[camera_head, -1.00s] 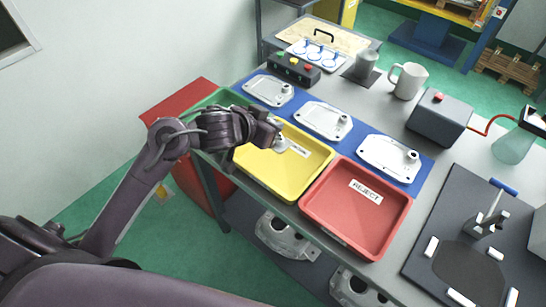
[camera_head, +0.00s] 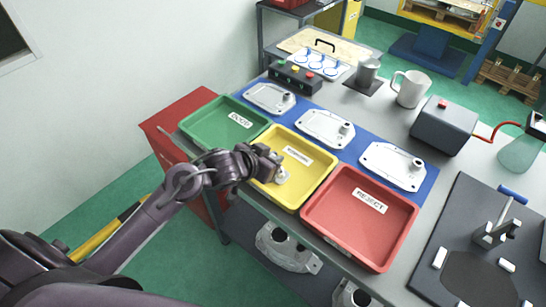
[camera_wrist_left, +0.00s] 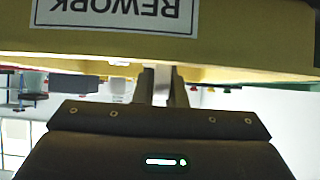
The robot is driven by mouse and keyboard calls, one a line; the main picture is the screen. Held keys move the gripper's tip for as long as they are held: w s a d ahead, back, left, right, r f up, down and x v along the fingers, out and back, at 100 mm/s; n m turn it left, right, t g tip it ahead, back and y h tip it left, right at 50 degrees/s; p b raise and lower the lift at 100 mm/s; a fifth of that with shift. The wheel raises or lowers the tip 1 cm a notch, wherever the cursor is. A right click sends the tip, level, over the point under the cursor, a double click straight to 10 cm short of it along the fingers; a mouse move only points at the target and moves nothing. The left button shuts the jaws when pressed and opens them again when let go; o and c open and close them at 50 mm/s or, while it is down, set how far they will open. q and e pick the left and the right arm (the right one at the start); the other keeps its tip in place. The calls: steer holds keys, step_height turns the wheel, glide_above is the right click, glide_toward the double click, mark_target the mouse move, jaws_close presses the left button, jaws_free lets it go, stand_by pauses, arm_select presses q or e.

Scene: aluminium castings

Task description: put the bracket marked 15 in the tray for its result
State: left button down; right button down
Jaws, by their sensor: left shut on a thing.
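My left gripper (camera_head: 274,165) is over the front left part of the yellow REWORK tray (camera_head: 312,185). It is shut on a small pale metal part (camera_head: 282,177), which is mostly hidden by the fingers; no number can be read on it. In the left wrist view the fingers (camera_wrist_left: 163,87) close on a pale strip, with the tray's REWORK label (camera_wrist_left: 115,12) upside down beyond. The green GOOD tray (camera_head: 205,128) is to the left and the red REJECT tray (camera_head: 340,225) to the right; both look empty. My right gripper is not in view.
Three flat metal castings (camera_head: 270,97), (camera_head: 325,128), (camera_head: 392,165) lie on a blue mat (camera_head: 350,150) behind the trays. A button box (camera_head: 295,77), white mug (camera_head: 410,87) and grey box (camera_head: 443,125) stand further back. A clamp fixture (camera_head: 495,232) is at right.

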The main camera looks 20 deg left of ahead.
arm_select(q)
steer(key=shift+f, duration=0.2)
steer(key=c, duration=1.5)
jaws_free()
steer(key=shift+r, duration=0.1)
steer(key=shift+r, duration=0.15)
steer(key=p+v, duration=0.1)
steer(key=v, duration=1.1)
